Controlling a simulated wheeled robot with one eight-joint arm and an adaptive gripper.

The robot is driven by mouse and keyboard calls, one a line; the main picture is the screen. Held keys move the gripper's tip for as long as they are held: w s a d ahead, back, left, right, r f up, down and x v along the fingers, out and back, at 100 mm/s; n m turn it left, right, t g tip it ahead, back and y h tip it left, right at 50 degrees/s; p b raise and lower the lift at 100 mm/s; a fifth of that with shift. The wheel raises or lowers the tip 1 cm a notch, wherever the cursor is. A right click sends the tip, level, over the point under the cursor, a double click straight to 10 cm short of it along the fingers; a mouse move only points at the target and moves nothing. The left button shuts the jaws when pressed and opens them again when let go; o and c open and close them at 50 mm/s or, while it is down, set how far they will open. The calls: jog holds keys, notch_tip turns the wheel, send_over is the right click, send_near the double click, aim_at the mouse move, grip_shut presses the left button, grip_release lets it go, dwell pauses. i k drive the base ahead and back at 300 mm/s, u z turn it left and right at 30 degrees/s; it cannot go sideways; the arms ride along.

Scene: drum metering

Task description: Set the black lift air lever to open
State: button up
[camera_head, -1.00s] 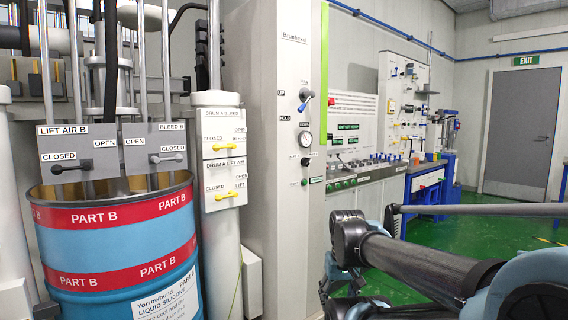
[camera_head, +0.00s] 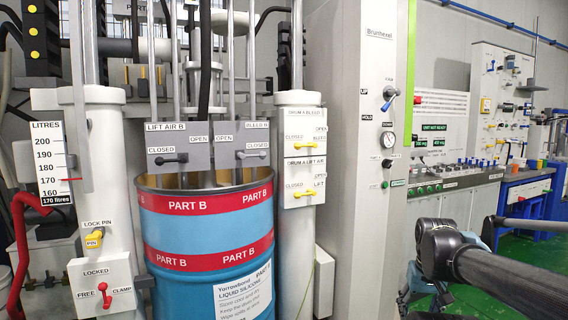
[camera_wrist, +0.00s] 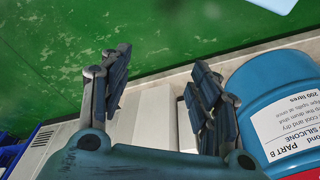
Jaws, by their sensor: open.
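The black lift air lever (camera_head: 170,159) is on the grey LIFT AIR B plate (camera_head: 165,139) above the blue drum (camera_head: 205,222) in the head view. Its handle points left, beneath the CLOSED label; the OPEN label is at the plate's upper right. My gripper (camera_wrist: 160,72) is open and empty in the wrist view, its fingers spread over the floor and a pale base. The drum (camera_wrist: 275,115) is at the right there, apart from the fingers. The lever is not visible in the wrist view. In the head view my arm is at the lower right, away from the lever.
Yellow drum A levers (camera_head: 303,194) are on the white column to the right. A red clamp lever (camera_head: 122,291) is at lower left. Green floor (camera_head: 535,258) is clear at right.

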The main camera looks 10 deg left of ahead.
aim_at(159, 161)
jog(key=u, duration=1.7)
jog(key=k, duration=0.95)
jog(key=u, duration=0.25)
jog(key=i, duration=0.75)
jog(key=u, duration=0.05)
